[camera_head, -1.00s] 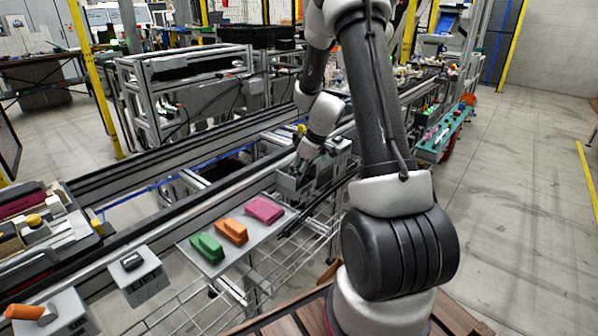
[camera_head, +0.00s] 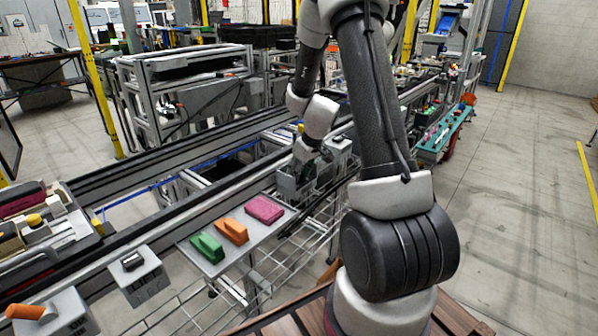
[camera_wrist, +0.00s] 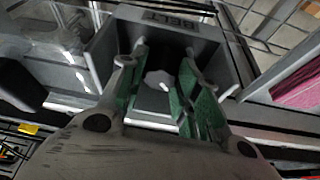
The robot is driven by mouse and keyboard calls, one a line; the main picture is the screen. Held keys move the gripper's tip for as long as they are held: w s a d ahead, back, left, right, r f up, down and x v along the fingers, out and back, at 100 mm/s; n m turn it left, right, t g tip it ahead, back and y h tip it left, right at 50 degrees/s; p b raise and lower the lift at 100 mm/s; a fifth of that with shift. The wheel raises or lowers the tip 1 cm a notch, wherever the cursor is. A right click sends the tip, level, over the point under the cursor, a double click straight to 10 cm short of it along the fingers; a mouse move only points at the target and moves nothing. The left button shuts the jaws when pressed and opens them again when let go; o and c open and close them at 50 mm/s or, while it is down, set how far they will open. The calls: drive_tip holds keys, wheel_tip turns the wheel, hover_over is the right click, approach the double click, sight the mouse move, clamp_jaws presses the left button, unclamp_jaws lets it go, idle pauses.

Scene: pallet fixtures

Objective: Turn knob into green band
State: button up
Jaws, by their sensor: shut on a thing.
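My gripper (camera_wrist: 160,95) reaches down over a grey box marked BELT (camera_wrist: 178,24) in the wrist view. A small pale, many-sided piece, apparently the knob (camera_wrist: 158,79), shows between the green-sided fingers, which are shut on it. The fingers hide most of the box face around it, and I cannot make out a dial or its green band.
A tray (camera_head: 262,236) with green (camera_head: 208,247), orange (camera_head: 232,230) and magenta (camera_head: 264,209) blocks lies just left of my gripper. A grey box with a black knob (camera_head: 132,262) and one with an orange handle (camera_head: 26,312) stand further left. Conveyor rails (camera_head: 150,225) run behind.

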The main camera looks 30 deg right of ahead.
drive_tip(key=shift+a+m+h, duration=0.1)
drive_tip(key=shift+m+h, duration=0.5)
drive_tip(key=shift+m, duration=1.3)
drive_tip(key=o, duration=0.7)
drive_tip(key=shift+o, duration=0.2)
drive_tip(key=v, duration=1.2)
drive_tip(key=shift+a, duration=0.1)
